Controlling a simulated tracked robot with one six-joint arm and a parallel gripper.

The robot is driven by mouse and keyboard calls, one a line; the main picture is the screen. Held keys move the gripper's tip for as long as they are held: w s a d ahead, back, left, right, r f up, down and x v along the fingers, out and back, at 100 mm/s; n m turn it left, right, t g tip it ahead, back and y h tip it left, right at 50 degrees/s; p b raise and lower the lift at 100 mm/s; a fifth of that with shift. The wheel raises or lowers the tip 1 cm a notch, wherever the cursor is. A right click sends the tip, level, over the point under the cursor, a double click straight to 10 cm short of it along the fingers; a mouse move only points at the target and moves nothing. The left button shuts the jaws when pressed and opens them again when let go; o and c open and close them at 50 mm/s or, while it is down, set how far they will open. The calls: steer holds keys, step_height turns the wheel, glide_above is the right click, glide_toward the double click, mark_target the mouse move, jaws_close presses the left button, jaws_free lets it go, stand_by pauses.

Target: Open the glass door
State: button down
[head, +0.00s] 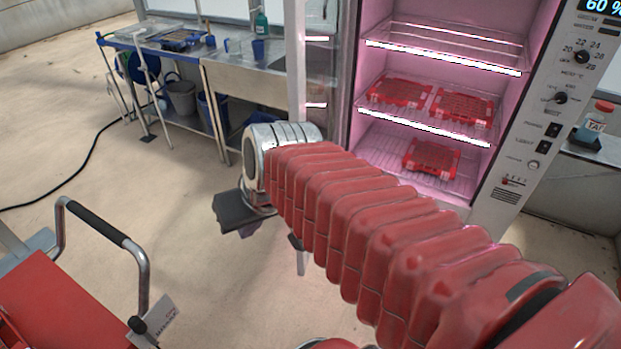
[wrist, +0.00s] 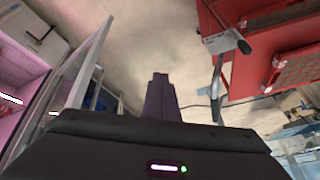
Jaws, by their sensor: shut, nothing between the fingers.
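The glass door (head: 295,55) stands swung out at the left side of the pink-lit cabinet (head: 480,225), seen nearly edge-on in the head view. The cabinet front is open, with its shelves plainly in view. In the wrist view the door's pale frame (wrist: 88,65) slants up at the left, apart from my fingers. My gripper (wrist: 160,78) is shut and empty, over the floor to the right of the door frame.
Red trays (head: 432,157) lie on the cabinet shelves. A red trolley (head: 60,300) with a black-gripped handle stands at front left, and also shows in the wrist view (wrist: 245,75). A metal bench (head: 250,85) stands behind. Open floor lies between bench and trolley.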

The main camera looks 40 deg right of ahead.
steer(key=w+d+f+m+t, duration=0.1)
steer(key=d+m, duration=0.3)
steer(key=d, duration=0.9)
steer(key=w+d+f+m+t+h, duration=0.1)
steer(key=d+f+m, duration=0.1)
steer(key=d, duration=1.2)
steer(key=shift+d+f+m, duration=0.2)
steer(key=shift+f+m, duration=0.05)
steer(key=shift+m, duration=0.65)
steer(key=shift+w, duration=0.1)
steer(key=w+a+f, duration=0.1)
steer(key=w+f, duration=0.7)
steer(key=w, duration=0.1)
steer(key=shift+w+a, duration=0.15)
steer(key=shift+a, duration=0.2)
